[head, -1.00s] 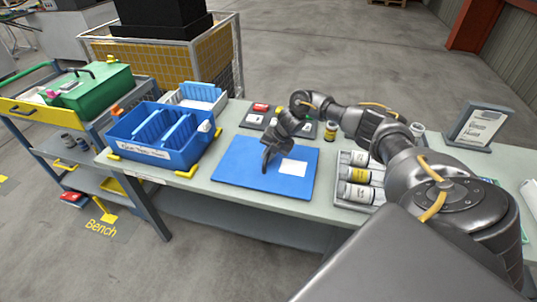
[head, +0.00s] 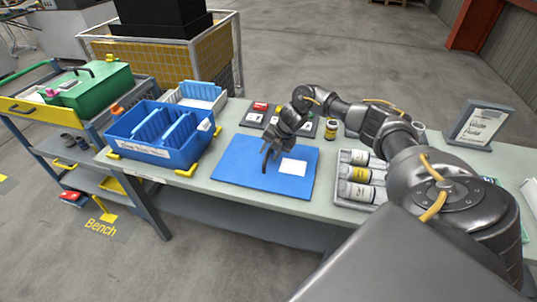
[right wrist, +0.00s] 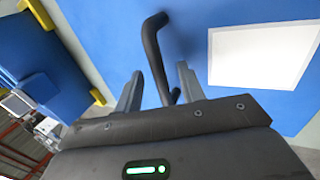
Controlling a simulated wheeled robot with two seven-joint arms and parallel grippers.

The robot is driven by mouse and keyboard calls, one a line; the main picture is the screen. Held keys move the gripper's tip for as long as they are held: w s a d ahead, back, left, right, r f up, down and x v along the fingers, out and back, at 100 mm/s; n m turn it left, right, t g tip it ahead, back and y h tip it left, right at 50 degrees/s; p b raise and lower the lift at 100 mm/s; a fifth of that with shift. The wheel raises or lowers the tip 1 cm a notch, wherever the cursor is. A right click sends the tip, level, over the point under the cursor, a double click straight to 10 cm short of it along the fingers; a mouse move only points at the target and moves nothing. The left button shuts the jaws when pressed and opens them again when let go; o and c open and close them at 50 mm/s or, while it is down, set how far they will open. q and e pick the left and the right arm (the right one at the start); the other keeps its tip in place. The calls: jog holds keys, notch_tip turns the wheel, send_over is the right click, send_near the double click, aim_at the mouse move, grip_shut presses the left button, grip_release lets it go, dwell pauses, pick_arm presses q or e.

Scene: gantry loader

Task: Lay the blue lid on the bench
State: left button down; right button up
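The blue lid (head: 242,170) lies flat on the bench (head: 225,198), with a white label (head: 292,167) and a dark bent handle (head: 265,160) on top. In the right wrist view the lid (right wrist: 200,20) fills the upper part, and its handle (right wrist: 153,50) rises between my fingers. My right gripper (head: 273,143) is just above the lid at the handle. In the right wrist view the gripper (right wrist: 158,82) has its fingers apart, with gaps visible on both sides of the handle. My left gripper is out of view.
A blue divided bin (head: 160,153) stands left of the lid, with a white bin (head: 200,92) behind it. A tray of bottles (head: 352,205) is close on the right. A small jar (head: 331,128) and dark trays (head: 254,118) stand behind the lid.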

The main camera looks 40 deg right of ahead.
jog(key=b+v, duration=0.1)
jog(key=v, duration=0.8)
jog(key=shift+r, duration=0.15)
